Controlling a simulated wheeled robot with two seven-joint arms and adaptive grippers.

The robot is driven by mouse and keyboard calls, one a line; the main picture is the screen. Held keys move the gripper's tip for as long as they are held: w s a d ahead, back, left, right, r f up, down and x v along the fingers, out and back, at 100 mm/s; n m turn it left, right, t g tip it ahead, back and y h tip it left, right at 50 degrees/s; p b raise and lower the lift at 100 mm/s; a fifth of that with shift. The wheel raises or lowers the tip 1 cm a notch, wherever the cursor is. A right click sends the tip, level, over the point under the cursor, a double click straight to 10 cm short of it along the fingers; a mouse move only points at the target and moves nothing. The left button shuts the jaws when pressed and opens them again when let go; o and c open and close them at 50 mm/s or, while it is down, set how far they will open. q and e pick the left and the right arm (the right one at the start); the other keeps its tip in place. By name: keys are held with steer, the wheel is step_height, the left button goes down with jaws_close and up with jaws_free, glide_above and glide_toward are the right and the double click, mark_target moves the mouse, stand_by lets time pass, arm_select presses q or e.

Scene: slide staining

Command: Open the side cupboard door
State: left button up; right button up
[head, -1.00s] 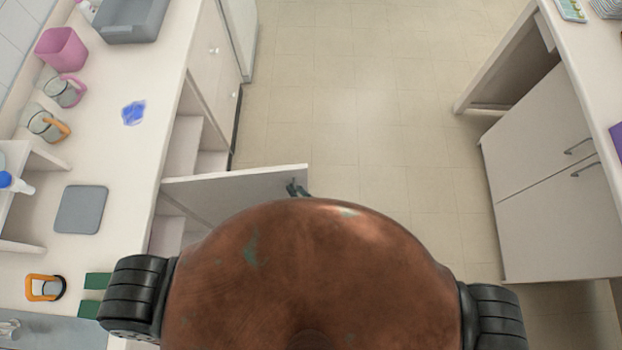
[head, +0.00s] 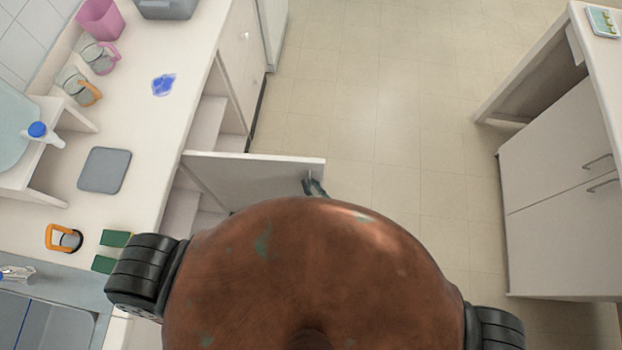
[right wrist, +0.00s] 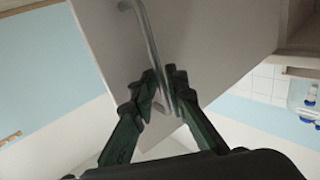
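The side cupboard door (head: 250,174) stands wide open in the head view, jutting out from the counter on the left into the aisle. Shelves show in the open cupboard (head: 208,120) behind it. My right gripper (head: 314,187) is at the door's outer end, mostly hidden behind my brown head-shaped body part. In the right wrist view, the door's pale panel (right wrist: 205,45) fills the upper middle. Its metal bar handle (right wrist: 146,32) runs down between the fingers of my right gripper (right wrist: 163,85), which are closed around it. My left gripper is out of view.
The left counter (head: 130,135) carries a pink bin (head: 100,18), mugs, a grey mat (head: 104,170) and a blue-capped bottle (head: 40,132). A sink (head: 45,325) is at lower left. A second cabinet (head: 565,200) stands right. The floor (head: 390,110) between is clear.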

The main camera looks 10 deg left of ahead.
steer(key=shift+s+a+f, duration=0.1)
steer(key=shift+s, duration=0.05)
steer(key=v, duration=0.8)
stand_by(0.5)
